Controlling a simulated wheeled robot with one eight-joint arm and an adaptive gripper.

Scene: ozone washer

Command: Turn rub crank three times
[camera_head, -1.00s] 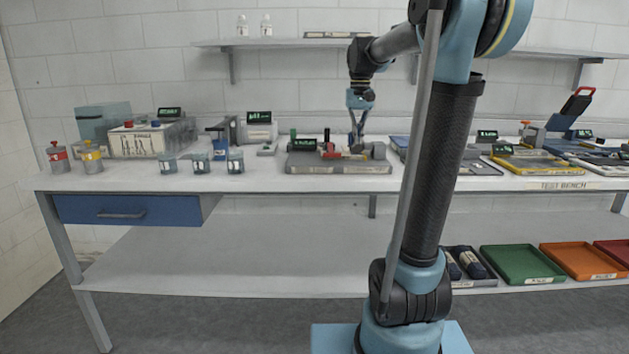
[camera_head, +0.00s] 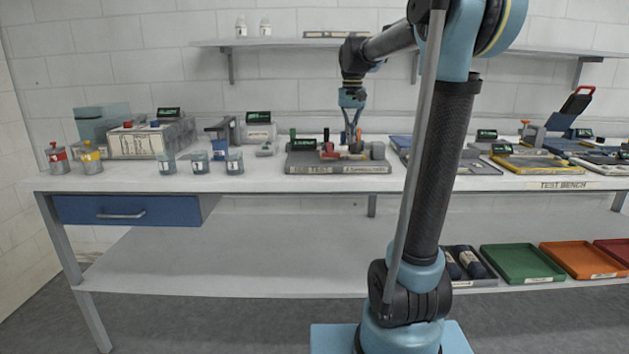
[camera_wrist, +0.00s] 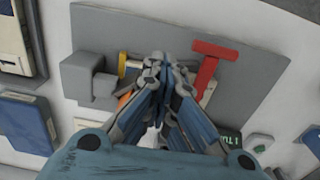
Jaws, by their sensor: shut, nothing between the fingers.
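The rub test station is a grey base plate (camera_head: 300,169) with "RUB TEST" on its front edge, near the middle of the bench. My gripper (camera_head: 354,147) points down over its right half, and its fingers are closed together. In the wrist view, my gripper (camera_wrist: 165,65) covers the middle of the plate. A red T-shaped part (camera_wrist: 208,62) lies right beside the fingers. A yellow post (camera_wrist: 122,65) and a bit of orange show on their left. A grey block (camera_wrist: 88,80) stands farther left. Which part is the crank, and whether the fingers touch it, I cannot tell.
Several small jars (camera_head: 200,162) stand left of the station. A yellow tray (camera_head: 540,165) and other instruments stand to the right. The bench's front strip is clear.

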